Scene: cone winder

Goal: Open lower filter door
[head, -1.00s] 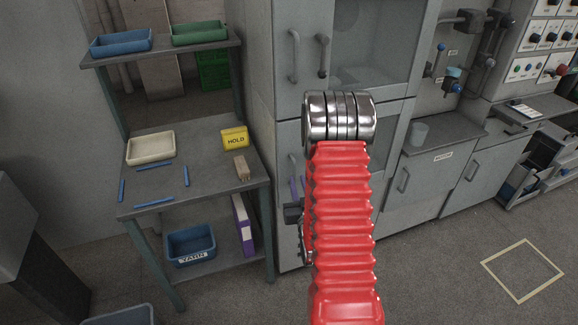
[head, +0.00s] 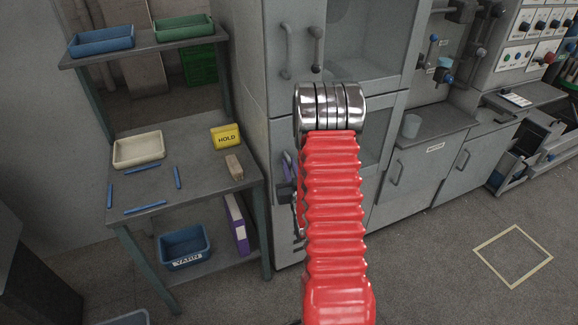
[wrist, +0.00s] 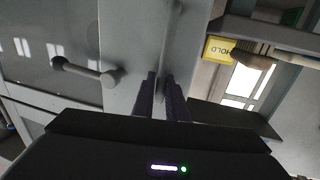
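The grey cabinet's lower door (head: 371,148), with a window, looks closed in the head view; my red arm and its metal joint cover much of it. My gripper (head: 287,163) is left of the arm, low at the cabinet's left front edge. In the wrist view, the two dark purple fingers of my gripper (wrist: 159,80) point at the cabinet with a narrow gap and nothing clearly between them. A grey bar handle (wrist: 83,71) lies left of the fingers, apart from them, on a windowed door, seemingly the lower one.
The upper door has a handle (head: 317,50); another handle (head: 288,52) stands left of it. A work table (head: 190,190) at left carries a yellow HOLD box (head: 225,136) and a cream tray (head: 138,149). A low cabinet (head: 418,180) stands right. Floor at right is open.

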